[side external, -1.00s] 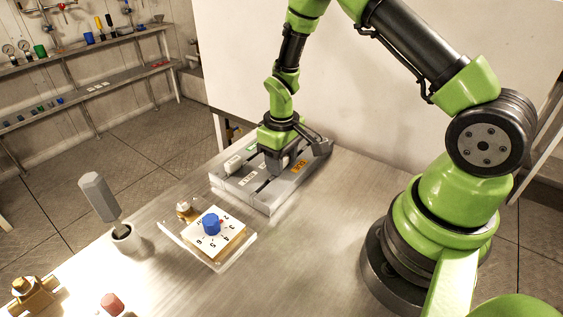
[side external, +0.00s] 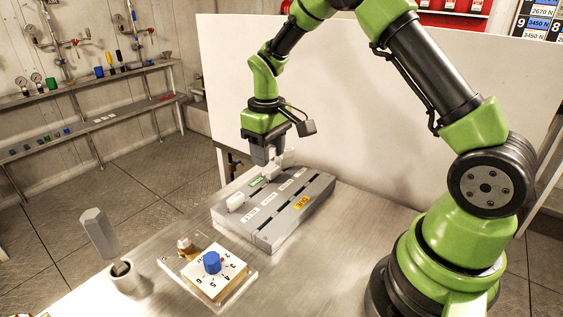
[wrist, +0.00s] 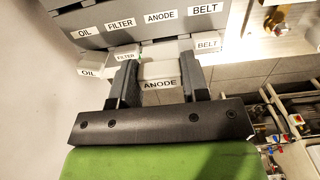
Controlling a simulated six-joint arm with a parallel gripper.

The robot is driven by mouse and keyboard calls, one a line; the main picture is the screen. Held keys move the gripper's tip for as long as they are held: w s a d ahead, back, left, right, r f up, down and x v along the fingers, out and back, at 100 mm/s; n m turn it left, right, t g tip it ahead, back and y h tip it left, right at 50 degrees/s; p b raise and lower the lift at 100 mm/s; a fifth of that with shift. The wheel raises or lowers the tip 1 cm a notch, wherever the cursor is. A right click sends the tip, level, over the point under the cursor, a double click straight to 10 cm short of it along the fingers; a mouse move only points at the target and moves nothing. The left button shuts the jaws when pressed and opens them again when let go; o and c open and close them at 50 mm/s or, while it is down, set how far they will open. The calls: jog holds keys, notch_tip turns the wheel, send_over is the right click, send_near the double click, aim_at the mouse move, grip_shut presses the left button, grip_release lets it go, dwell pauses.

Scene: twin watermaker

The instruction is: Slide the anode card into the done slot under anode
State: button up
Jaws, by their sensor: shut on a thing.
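My gripper (side external: 270,163) is raised at the far end of the grey slotted board (side external: 268,232), near its green label (side external: 257,181). In the wrist view its two fingers (wrist: 159,68) are shut on the white anode card (wrist: 160,72), whose ANODE label faces the camera. The board (wrist: 100,22) carries OIL, FILTER, ANODE and BELT labels above the cards. The card appears level with the ANODE column; whether it touches the board is unclear. The orange label (side external: 301,203) marks the board's right side.
The oil card (wrist: 89,70), filter card (wrist: 124,53) and belt card (wrist: 207,44) flank the held card closely. A blue-knobbed dial box (side external: 212,272) and a cup with a grey-handled tool (side external: 122,275) stand in front. The table right of the board is clear.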

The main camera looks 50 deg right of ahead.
jog(key=w, duration=0.4)
jog(key=shift+a+f, duration=0.1)
jog(key=shift+f, duration=0.05)
jog(key=shift+f, duration=0.1)
jog(key=shift+f, duration=2.8)
jog(key=shift+f, duration=1.85)
jog(key=o, duration=0.9)
jog(key=shift+r, duration=5)
